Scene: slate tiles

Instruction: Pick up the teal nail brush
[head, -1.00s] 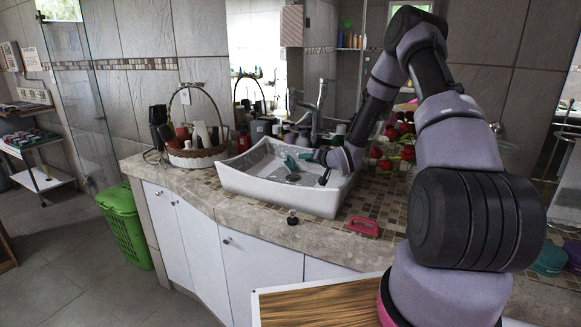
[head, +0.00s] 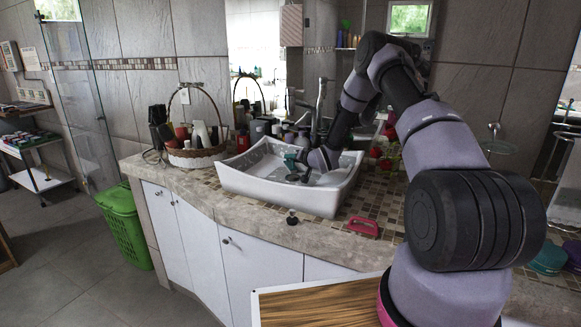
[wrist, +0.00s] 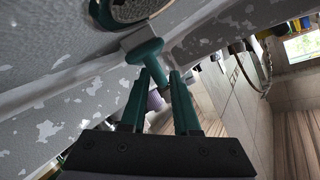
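The teal nail brush (wrist: 145,52) shows in the wrist view, with its cross-piece ahead of the fingertips and its narrow handle running back between them. In the head view a small teal patch (head: 291,160) shows in the white sink basin (head: 279,196), at the end of my arm. My gripper (wrist: 159,80) has dark green fingers, close together on both sides of the handle; it looks shut on it. The fingertips partly hide the handle. I cannot tell whether the brush touches the basin.
The basin's raised walls surround the gripper. A wicker basket (head: 196,155) stands left of the basin, and a pink-red brush (head: 363,227) lies on the counter in front. A faucet (head: 318,108) rises behind.

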